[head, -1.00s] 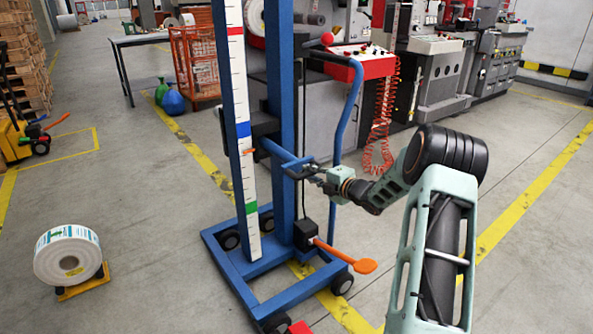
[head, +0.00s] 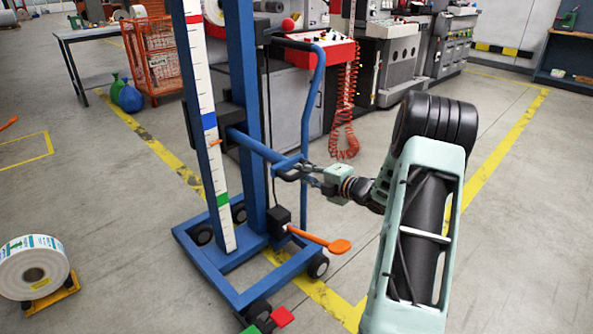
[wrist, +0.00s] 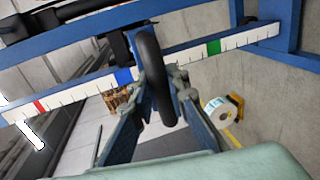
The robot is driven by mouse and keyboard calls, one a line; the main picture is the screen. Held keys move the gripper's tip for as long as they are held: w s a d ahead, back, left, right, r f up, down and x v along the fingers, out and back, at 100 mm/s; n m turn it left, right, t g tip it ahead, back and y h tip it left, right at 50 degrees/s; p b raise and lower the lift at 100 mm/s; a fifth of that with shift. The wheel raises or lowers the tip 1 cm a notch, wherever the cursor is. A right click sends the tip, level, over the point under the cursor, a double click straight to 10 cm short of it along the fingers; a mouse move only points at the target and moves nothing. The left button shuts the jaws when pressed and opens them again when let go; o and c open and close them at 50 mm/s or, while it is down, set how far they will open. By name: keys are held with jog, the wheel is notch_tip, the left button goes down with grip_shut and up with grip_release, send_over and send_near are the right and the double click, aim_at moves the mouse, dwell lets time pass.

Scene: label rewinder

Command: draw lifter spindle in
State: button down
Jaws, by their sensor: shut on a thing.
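The blue lifter (head: 250,100) stands upright in the middle of the head view, with a white scale (head: 210,125) on its front post. A black carriage (head: 208,122) sits on the mast near the scale's blue mark. The blue spindle (head: 255,148) reaches from the carriage toward the lower right. My gripper (head: 306,174) is at its outer end, shut on a black handle there. In the wrist view my gripper's fingers (wrist: 155,105) close around this dark curved handle (wrist: 152,75). The exact finger contact is partly hidden.
A red-topped machine (head: 310,50) with a coiled red hose (head: 345,125) stands behind.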

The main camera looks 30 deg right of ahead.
jog(key=shift+s+d+f, duration=0.15)
jog(key=shift+s, duration=0.15)
jog(key=c, duration=1.9)
grip_release()
jog(key=shift+s, duration=0.1)
jog(key=shift+c, duration=0.2)
jog(key=shift+o, duration=0.3)
jog(key=v, duration=1.2)
